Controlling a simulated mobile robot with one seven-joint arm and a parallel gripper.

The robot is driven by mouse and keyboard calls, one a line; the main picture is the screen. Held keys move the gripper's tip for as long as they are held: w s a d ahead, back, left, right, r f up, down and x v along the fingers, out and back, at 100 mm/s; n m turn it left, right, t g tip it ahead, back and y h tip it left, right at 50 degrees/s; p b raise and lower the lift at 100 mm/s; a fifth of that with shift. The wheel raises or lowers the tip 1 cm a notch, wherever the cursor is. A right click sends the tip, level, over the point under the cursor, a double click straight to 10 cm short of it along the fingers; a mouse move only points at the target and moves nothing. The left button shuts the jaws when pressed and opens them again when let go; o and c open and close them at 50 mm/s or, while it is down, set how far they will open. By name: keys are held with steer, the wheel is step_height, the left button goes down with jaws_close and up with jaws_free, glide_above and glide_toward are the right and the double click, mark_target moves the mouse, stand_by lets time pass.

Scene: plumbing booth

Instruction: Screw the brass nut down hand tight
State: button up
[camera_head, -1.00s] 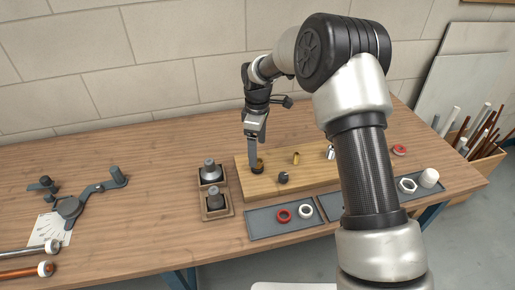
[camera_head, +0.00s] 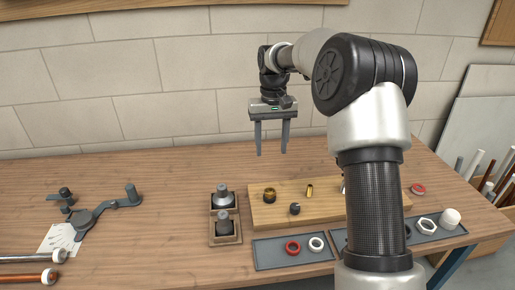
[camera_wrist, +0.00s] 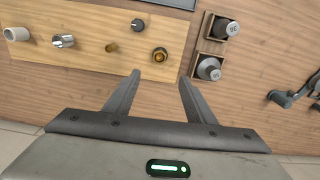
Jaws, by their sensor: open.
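The brass nut (camera_head: 269,194) sits at the left end of the wooden board (camera_head: 325,211). It looks like a dark-centred brass ring in the wrist view (camera_wrist: 160,55), seated on a fitting; how far down it is threaded I cannot tell. My gripper (camera_head: 272,153) is open and empty, raised well above the board near the wall, with its fingers pointing down. In the wrist view my gripper's fingertips (camera_wrist: 158,76) stand apart, and the nut appears beyond them, between their lines. Nothing is held.
A small brass post (camera_head: 310,191) and a dark knob-like fitting (camera_head: 295,208) stand on the board. Left of it are two wooden holders with grey-topped pieces (camera_head: 223,197). A grey tray (camera_head: 262,256) in front holds a red ring (camera_head: 293,247) and a white ring (camera_head: 316,244).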

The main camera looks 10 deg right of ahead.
mark_target(270, 189)
step_height(270, 189, down, 17)
steer(key=shift+r, duration=0.1)
stand_by(0.3)
steer(key=shift+c, duration=0.3)
steer(key=c, duration=1.1)
steer(key=m+b, duration=0.1)
steer(key=m, duration=0.1)
steer(key=shift+m, duration=0.4)
steer(key=m+b, duration=0.1)
steer(key=m, duration=0.3)
steer(key=shift+m, duration=0.3)
steer(key=o, duration=2)
steer(key=shift+c, duration=0.2)
steer(key=shift+r+p, duration=1.5)
steer(key=shift+r, duration=0.95)
